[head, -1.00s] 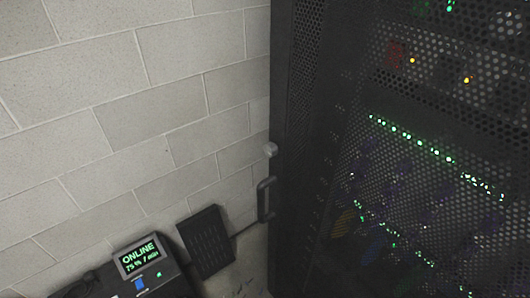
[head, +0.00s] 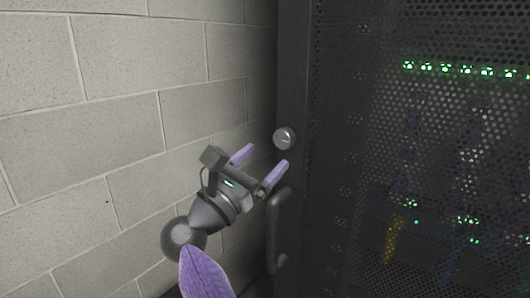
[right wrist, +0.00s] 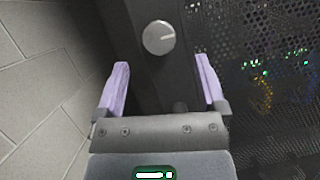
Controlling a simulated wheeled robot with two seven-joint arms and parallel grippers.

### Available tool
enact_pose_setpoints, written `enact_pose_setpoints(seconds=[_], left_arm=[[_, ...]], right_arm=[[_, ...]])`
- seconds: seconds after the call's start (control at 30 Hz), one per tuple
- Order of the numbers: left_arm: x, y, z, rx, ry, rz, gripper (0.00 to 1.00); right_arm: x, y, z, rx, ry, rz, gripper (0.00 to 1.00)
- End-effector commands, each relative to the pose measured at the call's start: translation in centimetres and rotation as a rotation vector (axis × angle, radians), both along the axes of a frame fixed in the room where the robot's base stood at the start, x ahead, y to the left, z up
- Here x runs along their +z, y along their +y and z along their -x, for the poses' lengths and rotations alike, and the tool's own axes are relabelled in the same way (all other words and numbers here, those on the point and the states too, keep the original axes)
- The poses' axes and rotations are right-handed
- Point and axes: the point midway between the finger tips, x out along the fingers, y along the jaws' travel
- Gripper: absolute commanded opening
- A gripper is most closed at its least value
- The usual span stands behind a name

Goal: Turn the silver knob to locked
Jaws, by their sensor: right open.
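The silver knob (head: 284,138) is a round dial on the dark frame at the left edge of the rack door. My right gripper (head: 262,162) is open and empty, just below and left of the knob in the head view. In the right wrist view the two purple fingers (right wrist: 160,78) stand apart, with the knob ahead of and between them, not touching. My left gripper is not in view.
A dark door handle (head: 277,230) stands on the frame below the knob, close to my right gripper. The perforated rack door (head: 370,130) with green lights fills the right side. A block wall (head: 120,130) is on the left.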

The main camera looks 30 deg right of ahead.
Motion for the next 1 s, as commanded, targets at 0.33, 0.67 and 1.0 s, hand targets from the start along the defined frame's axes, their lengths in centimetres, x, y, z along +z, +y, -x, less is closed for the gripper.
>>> enact_pose_setpoints(seconds=[0.33,0.67,1.0], left_arm=[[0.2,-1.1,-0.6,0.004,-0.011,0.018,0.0],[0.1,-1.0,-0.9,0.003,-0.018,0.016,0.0],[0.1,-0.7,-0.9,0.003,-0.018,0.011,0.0]], right_arm=[[2.0,-4.7,-1.5,0.0,0.004,0.004,0.9],[2.0,-4.8,-1.5,0.0,0.006,0.005,0.69],[2.0,-4.8,-1.5,-0.001,0.007,0.005,0.0]])
